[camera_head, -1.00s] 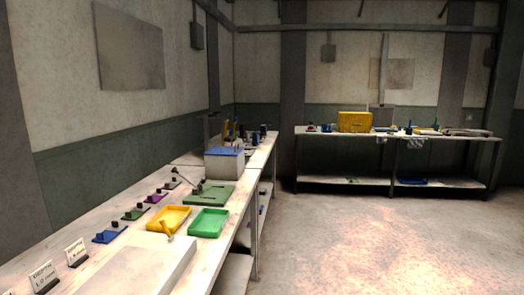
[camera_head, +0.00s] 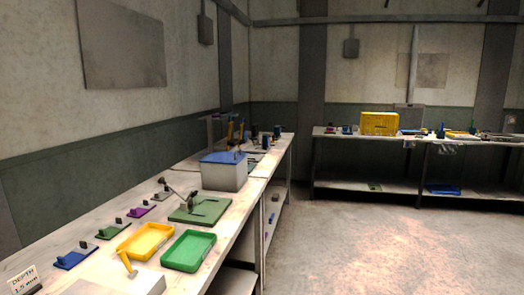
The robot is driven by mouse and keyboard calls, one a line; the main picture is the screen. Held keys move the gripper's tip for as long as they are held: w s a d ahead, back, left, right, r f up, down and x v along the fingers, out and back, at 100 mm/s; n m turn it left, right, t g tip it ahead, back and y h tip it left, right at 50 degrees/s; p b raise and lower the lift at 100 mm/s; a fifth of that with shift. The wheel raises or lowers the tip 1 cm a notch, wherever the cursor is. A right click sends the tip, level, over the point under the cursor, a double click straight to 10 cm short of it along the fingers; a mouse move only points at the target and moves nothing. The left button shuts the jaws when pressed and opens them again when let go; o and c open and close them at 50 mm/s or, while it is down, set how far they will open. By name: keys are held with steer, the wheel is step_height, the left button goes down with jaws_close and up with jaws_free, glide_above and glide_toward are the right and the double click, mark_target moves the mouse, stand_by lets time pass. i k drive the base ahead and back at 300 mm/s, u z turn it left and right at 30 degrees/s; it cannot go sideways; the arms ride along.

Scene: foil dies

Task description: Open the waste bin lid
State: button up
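A grey box with a flat blue top (camera_head: 224,172) stands on the left bench, towards its far end. The blue top lies on the box and looks closed. A yellow box (camera_head: 380,123) stands on the far bench. Neither box carries a label that I can read, so I cannot tell for sure which is the waste bin. My gripper is not in view.
The left bench (camera_head: 60,252) holds a yellow tray (camera_head: 146,241), a green tray (camera_head: 189,251), a green plate with a lever (camera_head: 200,208) and several small coloured fixtures. The far bench (camera_head: 345,187) stands along the back wall. The floor (camera_head: 350,250) between is clear.

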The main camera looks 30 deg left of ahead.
mark_target(225, 153)
steer(key=u, duration=0.1)
steer(key=i, duration=1.15)
steer(key=u, duration=1.1)
steer(key=i, duration=0.7)
steer(key=u, duration=0.55)
